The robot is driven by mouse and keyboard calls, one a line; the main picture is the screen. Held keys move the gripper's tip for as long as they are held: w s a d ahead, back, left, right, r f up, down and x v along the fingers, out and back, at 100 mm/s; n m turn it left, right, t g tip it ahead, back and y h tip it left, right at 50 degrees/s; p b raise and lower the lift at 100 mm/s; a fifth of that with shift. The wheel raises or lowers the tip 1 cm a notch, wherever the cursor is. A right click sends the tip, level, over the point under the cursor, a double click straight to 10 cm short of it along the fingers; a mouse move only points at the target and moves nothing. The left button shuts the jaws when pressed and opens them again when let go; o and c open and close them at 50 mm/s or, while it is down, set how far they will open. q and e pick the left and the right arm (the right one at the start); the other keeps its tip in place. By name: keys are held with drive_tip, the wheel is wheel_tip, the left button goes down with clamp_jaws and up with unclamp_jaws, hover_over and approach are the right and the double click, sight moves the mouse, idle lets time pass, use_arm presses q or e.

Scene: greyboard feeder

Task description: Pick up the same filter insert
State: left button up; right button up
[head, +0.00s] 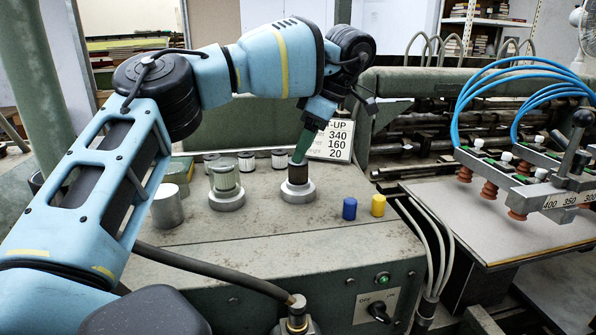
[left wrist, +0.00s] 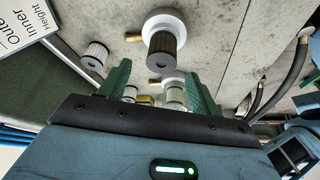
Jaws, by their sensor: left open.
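A dark pleated filter insert (head: 297,173) stands upright in a white ring-shaped base (head: 298,191) on the machine top. My left gripper (head: 303,146) points down at it from above, its green fingers overlapping the insert's top in the head view. In the left wrist view the two fingers (left wrist: 159,72) are apart, with nothing held between them. There the dark insert (left wrist: 166,43) shows beyond the fingertips, its grey end facing the camera. I cannot tell how far the fingers are from it. My right gripper is not in view.
A second base (head: 227,202) with a clear bowl stands left of the insert. Several small pale inserts (head: 246,161) stand behind. A metal cylinder (head: 167,208) is at left. Blue (head: 349,208) and yellow (head: 378,205) caps and a number sign (head: 334,141) are at right.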

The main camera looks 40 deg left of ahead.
use_arm(q)
drive_tip(key=shift+x, duration=2.55)
drive_tip(key=shift+d, duration=0.15)
drive_tip(key=c, duration=1.1)
drive_tip(key=shift+o, duration=0.2)
drive_tip(key=shift+r, duration=5)
